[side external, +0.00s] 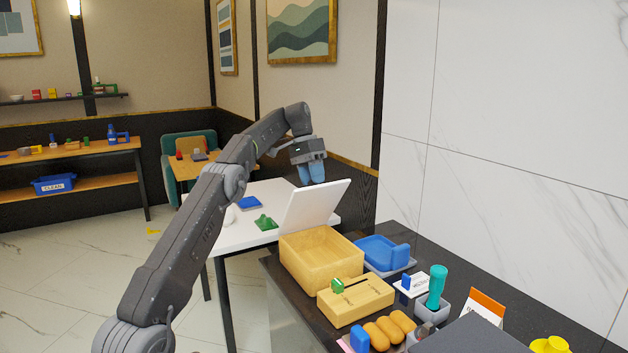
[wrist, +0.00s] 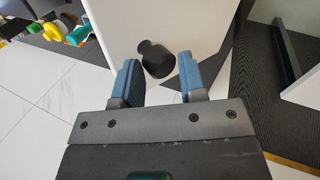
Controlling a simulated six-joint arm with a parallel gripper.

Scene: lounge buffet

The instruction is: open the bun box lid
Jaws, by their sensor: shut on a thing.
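The bun box (side external: 320,262) is a pale wooden box on the dark counter in the side view. Its white lid (side external: 312,208) stands raised and tilted at the box's far edge, leaving the box open at the top. The lid also fills the top middle of the wrist view (wrist: 125,25). A black knob (wrist: 158,62) sticks out from the lid between my blue fingers. My gripper (side external: 312,174) is at the far side of the lid, near its upper edge. It is shut on the knob, which the lid hides in the side view.
A smaller wooden box with a green knob (side external: 337,285) stands in front of the bun box. A blue tray (side external: 378,250) is to its right. Buns (side external: 388,330) and a teal-handled item (side external: 436,286) are nearer. A white table (side external: 232,235) stands behind.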

